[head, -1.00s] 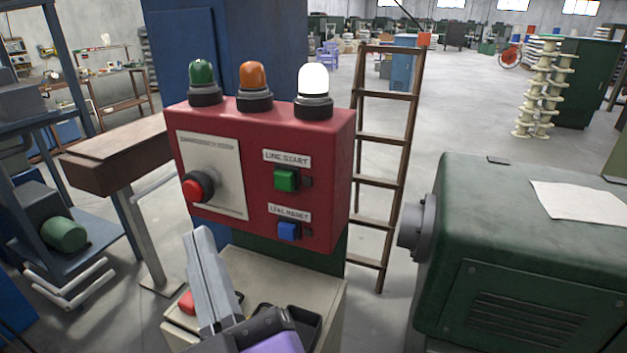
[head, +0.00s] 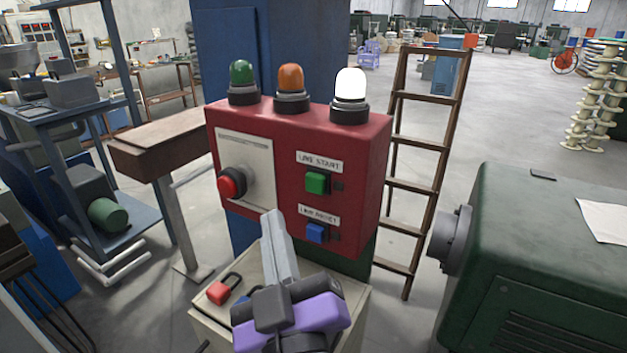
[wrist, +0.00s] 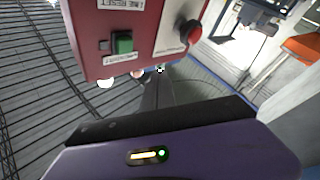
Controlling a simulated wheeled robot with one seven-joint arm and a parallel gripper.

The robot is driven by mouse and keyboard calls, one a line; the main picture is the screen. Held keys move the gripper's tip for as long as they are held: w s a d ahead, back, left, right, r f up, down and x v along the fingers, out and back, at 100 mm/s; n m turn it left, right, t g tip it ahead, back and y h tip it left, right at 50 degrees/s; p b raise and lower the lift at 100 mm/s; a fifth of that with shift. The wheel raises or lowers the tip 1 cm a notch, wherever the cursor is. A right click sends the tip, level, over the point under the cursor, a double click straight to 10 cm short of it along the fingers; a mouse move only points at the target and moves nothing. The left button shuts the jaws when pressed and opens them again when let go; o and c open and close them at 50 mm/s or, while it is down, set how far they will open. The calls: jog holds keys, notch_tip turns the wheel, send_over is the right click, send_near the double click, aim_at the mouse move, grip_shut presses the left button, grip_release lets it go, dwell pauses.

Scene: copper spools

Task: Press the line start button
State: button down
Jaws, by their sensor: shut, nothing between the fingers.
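The red control box (head: 285,211) stands at the middle of the head view. Its green button (head: 317,183) sits under the label "LINE START" (head: 319,162). A blue button (head: 316,233) sits below it under a second label. A red round knob (head: 232,182) is on a pale plate at the left of the box. My gripper (head: 274,222) is shut and empty, in front of the box, below and left of the green button, with a visible gap in the picture.
Green, orange and white lamps top the box; the white lamp (head: 350,96) is lit. A red padlock (head: 223,289) lies on the pale cabinet below. A wooden ladder (head: 422,190) stands behind right. A green machine (head: 545,260) fills the right front.

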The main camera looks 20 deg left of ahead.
aim_at(315, 183)
jog(key=w+p, duration=0.2)
jog(key=w, duration=0.4)
jog(key=shift+w+d, duration=0.3)
jog(key=shift+d, duration=0.15)
jog(key=shift+w, duration=0.15)
dwell(1.6)
jog(key=shift+w+d, duration=0.1)
jog(key=shift+w, duration=0.2)
jog(key=shift+w, duration=0.45)
dwell(0.7)
jog(key=shift+s, duration=0.9)
